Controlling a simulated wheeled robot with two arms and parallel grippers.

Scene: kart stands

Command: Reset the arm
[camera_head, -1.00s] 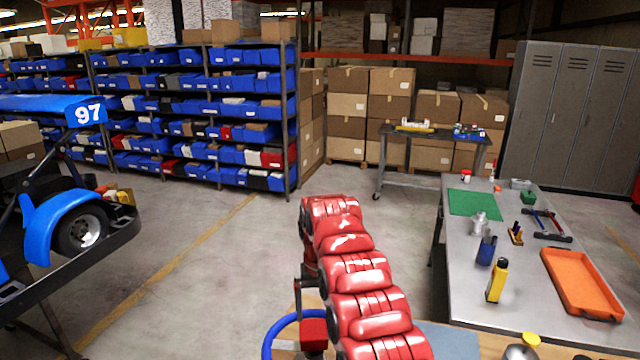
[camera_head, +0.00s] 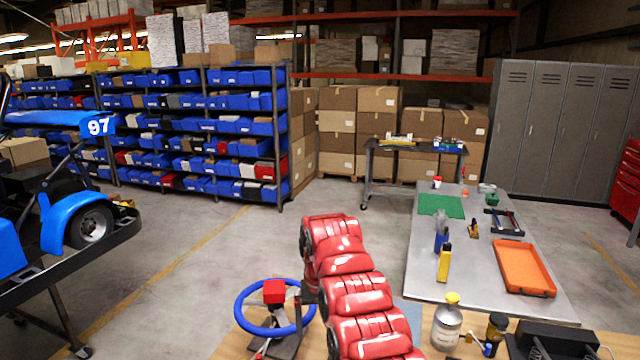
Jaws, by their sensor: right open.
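My right arm, made of red segments, rises from the bottom edge in the head view and bends over near the middle. My right gripper (camera_head: 304,298) is a small dark shape below the bend, partly hidden by the red links. It is open and hangs close to the right side of a blue steering wheel (camera_head: 241,320); whether it touches the rim I cannot tell. The wheel has a red block (camera_head: 274,291) at its middle and a dark base below it. My left gripper is not in view.
On the wooden bench (camera_head: 236,345) stand a yellow-capped bottle (camera_head: 447,328), a small dark jar (camera_head: 494,332) and a black case (camera_head: 553,340). Beyond is a metal table (camera_head: 480,268) with an orange tray (camera_head: 523,267). A blue kart (camera_head: 88,222) is at left. Floor between is clear.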

